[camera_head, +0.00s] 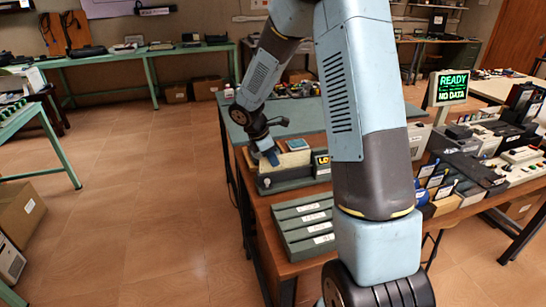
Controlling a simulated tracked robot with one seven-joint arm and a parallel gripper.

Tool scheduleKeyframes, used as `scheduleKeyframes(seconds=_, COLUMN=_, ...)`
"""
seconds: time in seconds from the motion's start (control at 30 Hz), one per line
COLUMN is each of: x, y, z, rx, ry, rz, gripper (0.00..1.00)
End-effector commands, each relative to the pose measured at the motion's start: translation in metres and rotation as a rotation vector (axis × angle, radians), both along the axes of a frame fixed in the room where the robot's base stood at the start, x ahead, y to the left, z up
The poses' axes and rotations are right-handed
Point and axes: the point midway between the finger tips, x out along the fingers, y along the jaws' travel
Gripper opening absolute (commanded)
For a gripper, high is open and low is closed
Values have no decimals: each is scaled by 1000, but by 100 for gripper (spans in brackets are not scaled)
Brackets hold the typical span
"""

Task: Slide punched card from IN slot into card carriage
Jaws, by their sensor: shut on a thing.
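My gripper (270,157) reaches down at the left end of a low dark grey-green device (285,182) on the brown table. It is shut on a cream, card-like piece (293,159), which looks like the punched card and extends right from the fingertips along the device. The fingertips are small, so the exact grip is hard to see. A dark label starting "LO" (322,164) stands at the device's right, partly hidden by my arm. A grey-green rack (304,226) with several white-labelled rows lies in front. I cannot read which slot is IN, nor make out the card carriage clearly.
A small screen (452,87) reads "READY" and "NO DATA". Dark and white equipment (490,150) crowds the table to the right. A small blue-topped item (298,144) sits behind the cream piece. Open floor (140,190) lies to the left.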

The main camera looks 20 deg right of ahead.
Motion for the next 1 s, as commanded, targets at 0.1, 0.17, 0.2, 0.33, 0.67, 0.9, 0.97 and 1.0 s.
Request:
scheduleKeyframes(seconds=0.1, x=0, y=0, z=-5, rx=0, ry=1, rz=1, gripper=0)
scheduleKeyframes(seconds=0.17, x=0, y=0, z=-7, rx=-1, ry=1, rz=1, gripper=0)
scheduleKeyframes(seconds=0.2, x=0, y=0, z=-9, rx=-1, ry=1, rz=1, gripper=0)
scheduleKeyframes(seconds=0.33, x=0, y=0, z=-13, rx=-1, ry=0, rz=1, gripper=0)
scheduleKeyframes(seconds=0.67, x=0, y=1, z=-14, rx=0, ry=0, rz=1, gripper=0)
scheduleKeyframes(seconds=0.9, x=0, y=1, z=-14, rx=0, ry=0, rz=1, gripper=17)
scheduleKeyframes(seconds=0.97, x=0, y=1, z=-14, rx=0, ry=0, rz=1, gripper=23)
scheduleKeyframes(seconds=1.0, x=0, y=1, z=-14, rx=0, ry=0, rz=1, gripper=26)
